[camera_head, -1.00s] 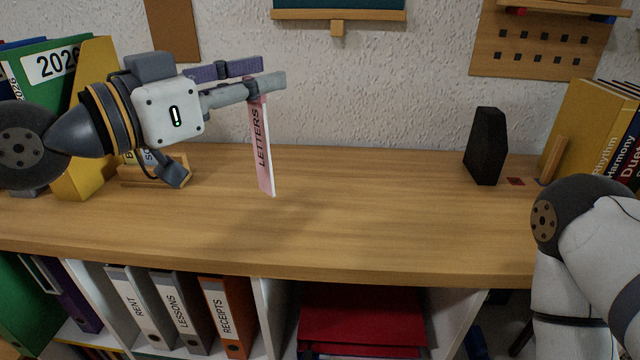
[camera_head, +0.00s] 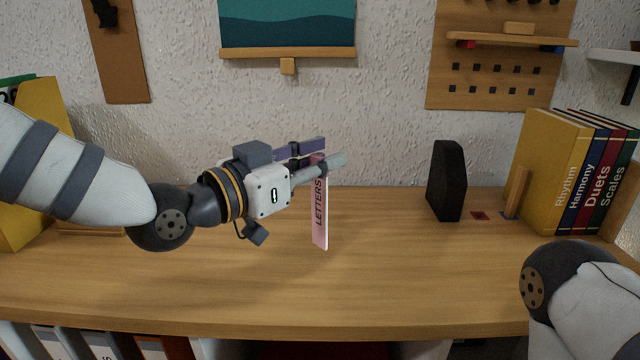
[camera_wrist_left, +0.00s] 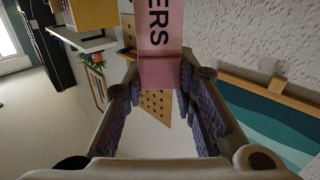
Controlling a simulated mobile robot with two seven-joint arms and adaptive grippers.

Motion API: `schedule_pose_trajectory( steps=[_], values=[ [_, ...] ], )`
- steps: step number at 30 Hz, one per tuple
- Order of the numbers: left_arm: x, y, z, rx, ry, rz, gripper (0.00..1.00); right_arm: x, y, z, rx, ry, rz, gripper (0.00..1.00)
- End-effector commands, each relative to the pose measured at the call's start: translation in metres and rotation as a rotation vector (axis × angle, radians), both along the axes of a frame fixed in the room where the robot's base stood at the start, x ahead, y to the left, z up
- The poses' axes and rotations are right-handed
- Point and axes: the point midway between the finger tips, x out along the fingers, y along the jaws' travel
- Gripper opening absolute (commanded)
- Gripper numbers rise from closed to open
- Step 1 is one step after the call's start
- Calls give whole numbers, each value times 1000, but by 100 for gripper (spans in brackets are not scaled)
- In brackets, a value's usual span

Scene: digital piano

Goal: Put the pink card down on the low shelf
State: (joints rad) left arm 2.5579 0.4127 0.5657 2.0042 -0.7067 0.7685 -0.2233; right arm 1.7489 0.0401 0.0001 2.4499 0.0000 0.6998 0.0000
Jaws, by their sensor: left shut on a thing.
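The pink card (camera_head: 320,215), marked LETTERS, hangs upright from my left gripper (camera_head: 326,154) above the wooden top. The gripper is shut on its upper end. The card's lower end appears clear of the wood, though the gap is hard to judge. In the left wrist view the card (camera_wrist_left: 160,42) sits between the fingertips, with "ERS" readable. My right arm shows at the lower right, but its gripper is out of view. Only the upper edges of the compartments under the wooden top show, with a white divider (camera_head: 207,349); I cannot tell which is the low shelf.
The wooden top (camera_head: 400,285) is bare in its middle. A black wedge-shaped block (camera_head: 447,180) stands at the back right, beside upright books (camera_head: 555,175). A yellow file (camera_head: 40,150) stands at the left. A picture (camera_head: 288,25) and a pegboard (camera_head: 500,85) hang behind.

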Motion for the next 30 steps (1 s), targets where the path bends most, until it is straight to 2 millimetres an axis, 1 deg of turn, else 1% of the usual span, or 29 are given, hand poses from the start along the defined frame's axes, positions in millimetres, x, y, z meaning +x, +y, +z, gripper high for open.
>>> schedule_pose_trajectory(
  steps=[3, 5, 7, 9, 15, 23, 24, 26, 30],
  values=[
    [6, -5, -8, 1, -2, 0, 14, -2, 0, -2, 0, 8, 0, 40],
    [9, -7, -19, 1, 1, 0, 14, -4, 0, -4, 0, 15, 0, 40],
    [8, -6, -33, 1, 2, -1, 14, -6, 0, -6, 0, 22, 0, 40],
    [8, -6, -41, 0, -3, 0, 14, -7, 0, -7, 0, 25, 0, 40],
    [7, -6, -38, 0, -8, 0, 14, -6, 0, -6, 0, 21, 0, 40],
    [8, -6, -46, 0, -7, 0, 14, -7, 0, -7, 0, 26, 0, 40],
    [7, -6, -45, 0, -8, 1, 32, -7, 0, -7, 0, 26, 0, 40],
    [7, -6, -45, 0, -8, 1, 46, -7, 0, -7, 0, 26, 0, 40],
    [7, -6, -45, 0, -8, 0, 46, -7, 0, -7, 0, 26, 0, 40]
  ],
)
